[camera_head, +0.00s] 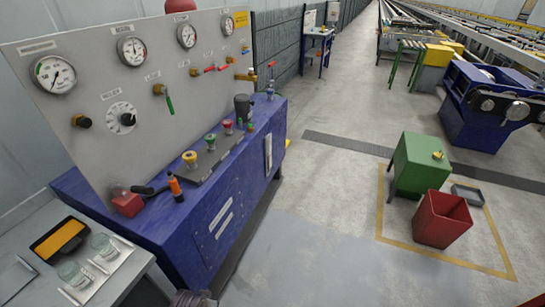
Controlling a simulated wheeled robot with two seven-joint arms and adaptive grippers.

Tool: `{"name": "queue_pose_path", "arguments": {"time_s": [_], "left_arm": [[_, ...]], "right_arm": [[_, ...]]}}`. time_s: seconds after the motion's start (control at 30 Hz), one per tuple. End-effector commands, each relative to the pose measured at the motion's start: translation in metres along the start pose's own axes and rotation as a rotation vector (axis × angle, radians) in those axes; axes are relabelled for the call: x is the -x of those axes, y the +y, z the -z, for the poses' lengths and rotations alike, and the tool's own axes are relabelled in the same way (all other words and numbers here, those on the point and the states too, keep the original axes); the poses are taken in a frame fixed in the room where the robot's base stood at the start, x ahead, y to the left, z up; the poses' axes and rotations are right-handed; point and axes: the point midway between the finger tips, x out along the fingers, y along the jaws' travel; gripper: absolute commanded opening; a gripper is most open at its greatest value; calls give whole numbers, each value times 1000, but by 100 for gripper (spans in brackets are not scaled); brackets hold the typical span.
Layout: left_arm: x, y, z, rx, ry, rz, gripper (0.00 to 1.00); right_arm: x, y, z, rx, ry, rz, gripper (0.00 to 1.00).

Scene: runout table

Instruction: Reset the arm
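Neither of my grippers can be made out in the head view. A dark, ribbed shape (192,298) is cut off by the bottom edge, and I cannot tell what it is. A blue console (215,215) stands at the left with a grey gauge panel (75,110) above it. On the console top are yellow (190,158), green (210,140) and red (228,126) knobs, and an orange-and-black handled item (176,188).
A grey side table (100,290) holds glass jars and a dark tray with an orange inside. A green box (415,165) and a red bin (441,219) stand inside a yellow floor outline at right. The floor between is clear. Blue machinery (475,120) stands behind.

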Motion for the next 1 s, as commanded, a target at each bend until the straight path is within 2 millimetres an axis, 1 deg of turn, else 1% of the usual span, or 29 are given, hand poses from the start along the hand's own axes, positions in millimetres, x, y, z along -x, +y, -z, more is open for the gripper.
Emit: {"name": "queue_pose_path", "arguments": {"time_s": [0.03, 0.1, 0.27, 0.5, 0.8, 0.87, 1.0], "left_arm": [[-13, 1, -7, -1, -8, -1, 24], [-29, 1, -15, -2, -14, -2, 24], [-64, 3, -35, -4, -27, -3, 24], [-111, 5, -72, -8, -47, -6, 24], [-162, 8, -125, -14, -72, -9, 24], [-170, 9, -136, -15, -76, -10, 24], [-189, 10, -164, -17, -90, -11, 24]], "right_arm": [[0, 0, 0, 0, 0, 0, 40], [0, 0, 0, 0, 0, 0, 40], [0, 0, 0, 0, 0, 0, 40], [0, 0, 0, 0, 0, 0, 40], [0, 0, 0, 0, 0, 0, 40], [0, 0, 0, 0, 0, 0, 40], [0, 0, 0, 0, 0, 0, 40]]}}
